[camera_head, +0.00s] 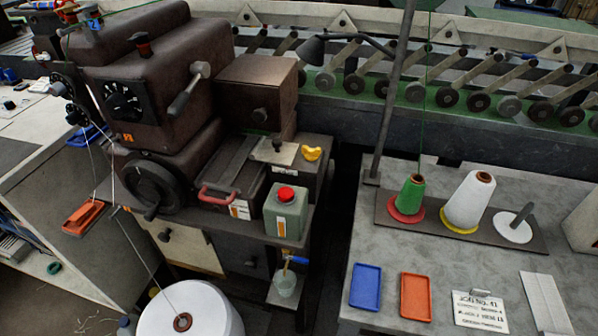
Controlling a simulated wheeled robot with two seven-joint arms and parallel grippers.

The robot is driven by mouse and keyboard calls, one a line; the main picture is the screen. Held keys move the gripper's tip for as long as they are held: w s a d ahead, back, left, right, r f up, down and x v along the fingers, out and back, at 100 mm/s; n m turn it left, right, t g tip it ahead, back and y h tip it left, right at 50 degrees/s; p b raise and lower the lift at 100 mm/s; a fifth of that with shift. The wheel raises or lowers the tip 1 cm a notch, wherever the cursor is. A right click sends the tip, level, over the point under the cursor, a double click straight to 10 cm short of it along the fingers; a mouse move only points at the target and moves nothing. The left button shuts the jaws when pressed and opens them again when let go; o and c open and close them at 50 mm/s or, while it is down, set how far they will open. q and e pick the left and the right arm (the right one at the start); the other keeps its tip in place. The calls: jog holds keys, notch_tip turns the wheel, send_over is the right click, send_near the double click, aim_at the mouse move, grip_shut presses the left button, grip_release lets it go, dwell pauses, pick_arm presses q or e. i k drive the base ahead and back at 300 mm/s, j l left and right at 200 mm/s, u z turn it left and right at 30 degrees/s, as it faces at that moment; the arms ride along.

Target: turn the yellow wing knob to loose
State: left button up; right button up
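The yellow wing knob (311,153) sits on the right end of the dark brown sewing machine's bed (316,172), beside a pale plate (274,152) under the machine's head. It is small here, and I cannot tell from its angle whether it is tight or loose. Nothing covers it. Neither of my grippers is in view.
A green container with a red cap (285,212) stands in front of the knob, and a red handle (217,194) is to its left. A bench (345,300) with cones (468,200) and a pole (392,95) stands to the right, across a dark gap.

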aim_at(311, 154)
jog(key=k, duration=1.25)
